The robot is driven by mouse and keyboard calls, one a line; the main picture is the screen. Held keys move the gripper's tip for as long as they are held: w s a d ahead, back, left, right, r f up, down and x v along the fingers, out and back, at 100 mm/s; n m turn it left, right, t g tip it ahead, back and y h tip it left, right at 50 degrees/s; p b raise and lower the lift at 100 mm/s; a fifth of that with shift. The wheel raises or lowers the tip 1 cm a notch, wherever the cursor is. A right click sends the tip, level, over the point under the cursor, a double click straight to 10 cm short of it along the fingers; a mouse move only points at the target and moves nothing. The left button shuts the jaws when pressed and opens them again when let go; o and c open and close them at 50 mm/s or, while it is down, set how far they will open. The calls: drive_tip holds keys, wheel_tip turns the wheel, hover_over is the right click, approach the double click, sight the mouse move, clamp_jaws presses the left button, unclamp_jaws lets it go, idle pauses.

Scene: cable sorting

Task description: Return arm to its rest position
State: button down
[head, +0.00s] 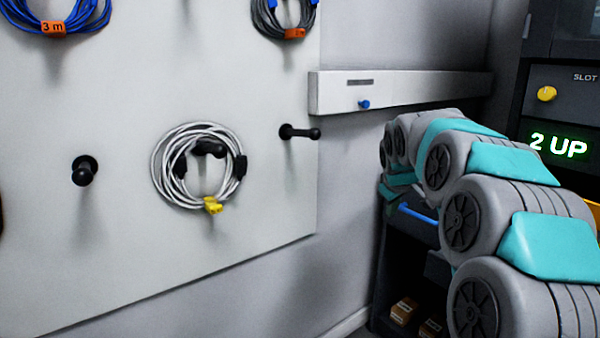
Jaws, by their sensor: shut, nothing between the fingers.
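My arm (480,195), grey with teal covers, reaches from the lower right corner back toward the wall. Its far end is bunched up in front of a dark cabinet, to the right of the pegboard. My gripper does not show; the arm's own links may hide it. The arm is clear of the pegboard and its cables in this view.
A pale board (110,260) carries a coiled white cable (160,165) with a yellow tag (213,205), blue cable (95,15) and grey cable (262,20). Bare black pegs (85,171) (300,132) stick out. A white rail (430,88) and a panel reading "2 UP" (558,146) stand right.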

drive_tip(key=s+a+f+m+g, duration=0.2)
drive_tip(key=s+f, duration=0.3)
drive_tip(key=s, duration=1.1)
drive_tip(key=s+a+f+m+g+y, duration=0.1)
drive_tip(key=s+f, duration=0.4)
drive_tip(key=s, duration=1.2)
drive_tip(key=s+a+f+m+g, duration=0.2)
drive_tip(key=s+a+f+g, duration=0.3)
drive_tip(key=s, duration=1.2)
drive_tip(key=shift+f+m+g+y, duration=0.25)
drive_tip(key=shift+m+g+y, duration=0.05)
drive_tip(key=shift+m, duration=0.1)
drive_tip(key=shift+w, duration=0.1)
